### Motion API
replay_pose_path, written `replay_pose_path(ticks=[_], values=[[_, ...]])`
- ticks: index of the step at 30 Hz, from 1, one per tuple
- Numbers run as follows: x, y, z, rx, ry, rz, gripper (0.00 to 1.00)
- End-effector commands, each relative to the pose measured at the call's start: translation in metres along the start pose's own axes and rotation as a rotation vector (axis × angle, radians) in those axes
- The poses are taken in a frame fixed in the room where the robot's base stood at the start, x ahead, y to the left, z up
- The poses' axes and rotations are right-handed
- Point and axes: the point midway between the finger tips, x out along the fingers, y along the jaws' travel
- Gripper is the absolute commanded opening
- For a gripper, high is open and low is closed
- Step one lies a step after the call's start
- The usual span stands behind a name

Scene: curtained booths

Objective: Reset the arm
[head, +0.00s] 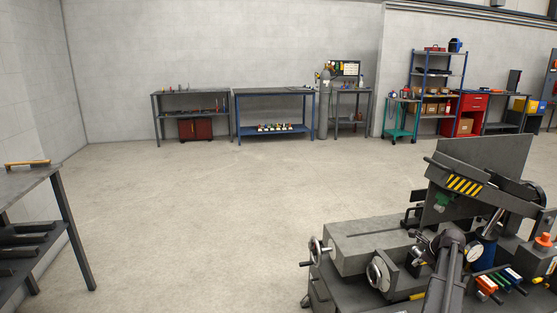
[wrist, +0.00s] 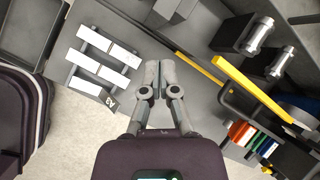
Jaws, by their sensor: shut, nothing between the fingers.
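My gripper (wrist: 159,76) is in the middle of the wrist view. Its two grey fingers are together with nothing between them, over a dark grey surface. My arm (head: 448,265) rises at the lower right of the head view, in front of a grey machine bench (head: 375,240) with handwheels. I cannot clearly make out the fingers in the head view.
In the wrist view, several white blocks (wrist: 94,38) lie left of my gripper, and a yellow bar (wrist: 250,90) runs on the right. A dark guard plate (head: 485,165) stands beside my arm. A table (head: 30,180) is at left. The middle floor is clear.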

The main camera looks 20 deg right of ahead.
Motion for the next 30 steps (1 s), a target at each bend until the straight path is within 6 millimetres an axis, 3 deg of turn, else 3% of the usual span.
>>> replay_pose_path(ticks=[1, 6, 15, 30], values=[[0.007, 0.016, 0.017, -0.063, 0.004, 0.02, 0.0], [0.028, 0.059, 0.064, -0.28, 0.022, 0.08, 0.0], [0.054, 0.142, 0.135, -0.663, 0.037, 0.187, 0.0], [0.075, 0.289, 0.22, -1.303, 0.023, 0.363, 0.0]])
